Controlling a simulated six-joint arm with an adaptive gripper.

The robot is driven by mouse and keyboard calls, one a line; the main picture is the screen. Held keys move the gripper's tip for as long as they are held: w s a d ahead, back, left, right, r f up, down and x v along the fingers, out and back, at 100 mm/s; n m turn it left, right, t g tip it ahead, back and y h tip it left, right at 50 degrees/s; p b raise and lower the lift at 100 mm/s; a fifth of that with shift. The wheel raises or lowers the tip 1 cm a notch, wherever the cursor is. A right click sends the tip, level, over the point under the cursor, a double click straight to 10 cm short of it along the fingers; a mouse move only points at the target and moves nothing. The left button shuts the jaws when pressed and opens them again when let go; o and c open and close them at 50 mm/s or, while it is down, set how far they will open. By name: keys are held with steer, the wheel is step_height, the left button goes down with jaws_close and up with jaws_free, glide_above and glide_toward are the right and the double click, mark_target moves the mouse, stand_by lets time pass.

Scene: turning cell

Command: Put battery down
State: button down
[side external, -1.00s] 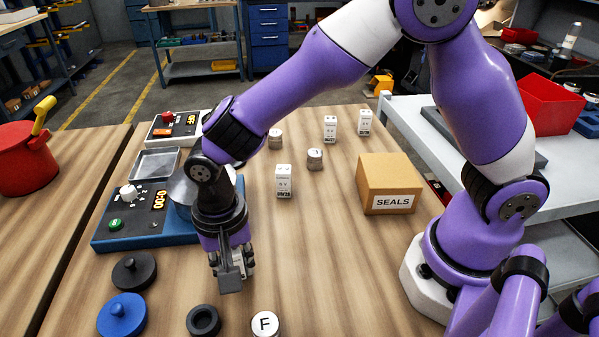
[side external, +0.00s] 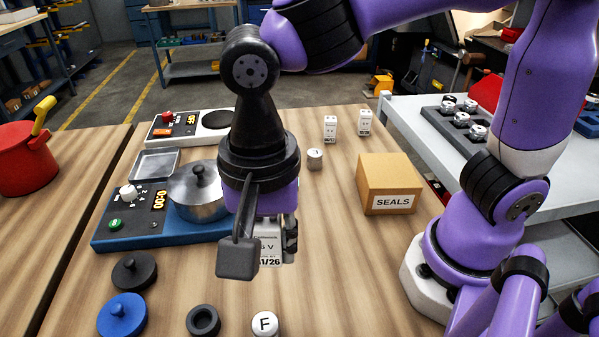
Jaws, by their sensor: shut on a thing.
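My gripper (side external: 263,253) is shut on a white boxy battery (side external: 270,242) marked "6 V" with a date ending in "26". The battery is upright between the fingers, its left part and top hidden by the gripper. It looks held above the wooden table (side external: 330,270), though the gap below it is hard to judge. Two more white boxy batteries stand at the back, one at left (side external: 330,128) and one at right (side external: 365,122). A short round cell (side external: 315,159) stands nearer.
A cardboard SEALS box (side external: 388,185) stands at right. A hot plate (side external: 130,225) with a steel pot (side external: 195,195) is at left. Black (side external: 134,272) and blue (side external: 122,315) lids, a black ring (side external: 203,320) and an F disc (side external: 264,323) lie in front. Table right of my gripper is clear.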

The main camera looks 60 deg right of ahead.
steer(key=d+r+m, duration=0.4)
steer(key=d+m, duration=0.5)
steer(key=d, duration=0.2)
steer(key=m, duration=0.7)
glide_above(378, 174)
steer(key=f, duration=0.5)
steer(key=shift+a+f, duration=0.2)
steer(key=shift+a, duration=0.1)
steer(key=shift+d+f, duration=0.2)
steer(key=shift+d, duration=0.05)
steer(key=shift+f, duration=1.95)
steer(key=shift+f, duration=0.15)
steer(key=c, duration=0.6)
jaws_free()
